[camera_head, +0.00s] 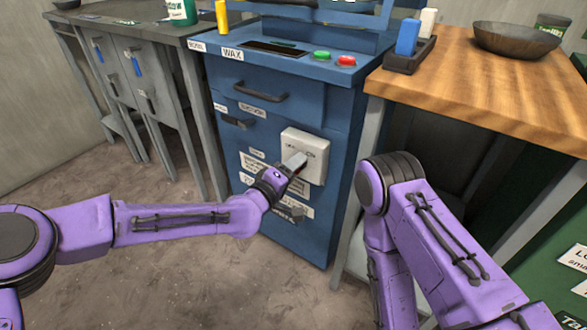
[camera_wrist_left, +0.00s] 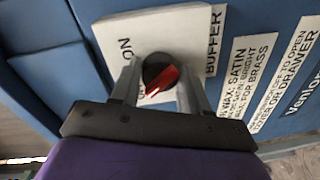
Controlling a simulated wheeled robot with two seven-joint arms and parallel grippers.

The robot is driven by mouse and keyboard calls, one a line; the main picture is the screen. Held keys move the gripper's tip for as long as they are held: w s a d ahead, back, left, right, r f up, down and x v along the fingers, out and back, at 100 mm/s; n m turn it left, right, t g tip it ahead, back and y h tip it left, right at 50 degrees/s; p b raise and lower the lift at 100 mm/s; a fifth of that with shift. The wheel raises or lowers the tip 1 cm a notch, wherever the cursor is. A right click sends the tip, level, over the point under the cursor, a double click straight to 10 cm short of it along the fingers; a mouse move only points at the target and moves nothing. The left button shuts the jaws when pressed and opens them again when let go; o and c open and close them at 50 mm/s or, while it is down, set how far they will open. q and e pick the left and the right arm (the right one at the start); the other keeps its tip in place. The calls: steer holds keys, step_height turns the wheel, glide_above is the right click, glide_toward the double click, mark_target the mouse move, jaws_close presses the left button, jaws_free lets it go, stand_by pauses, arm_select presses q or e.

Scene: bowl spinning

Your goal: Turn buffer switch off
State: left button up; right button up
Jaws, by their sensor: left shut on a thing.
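The buffer switch is a black round knob with a red pointer (camera_wrist_left: 164,76) on a white plate (camera_head: 319,143), on the front of the blue cabinet. The wrist view shows the plate (camera_wrist_left: 108,35) with "ON" at the left and "BUFFER" along the right side. The red pointer slants toward the lower left in that view. My left gripper (camera_head: 298,163) is at the plate. Its two fingers (camera_wrist_left: 159,80) are on either side of the knob, shut on it. The fingers hide the plate's lower part. My right gripper is out of view; only its purple arm shows.
The blue cabinet (camera_head: 280,105) has a drawer handle, labels, and green (camera_head: 322,55) and red (camera_head: 346,60) buttons on top. A wooden table (camera_head: 480,85) with a bowl (camera_head: 515,40) stands right, near my right arm. A grey bench (camera_head: 115,30) stands left. The floor in front is clear.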

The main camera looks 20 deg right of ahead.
arm_select(q)
steer(key=shift+f+n, duration=0.1)
steer(key=shift+n, duration=0.4)
steer(key=shift+s, duration=0.1)
steer(key=o, duration=1.1)
steer(key=shift+c, duration=0.2)
steer(key=p+v, duration=0.1)
steer(key=v, duration=0.9)
steer(key=shift+a+p, duration=0.25)
steer(key=shift+p, duration=0.15)
steer(key=shift+s, duration=0.15)
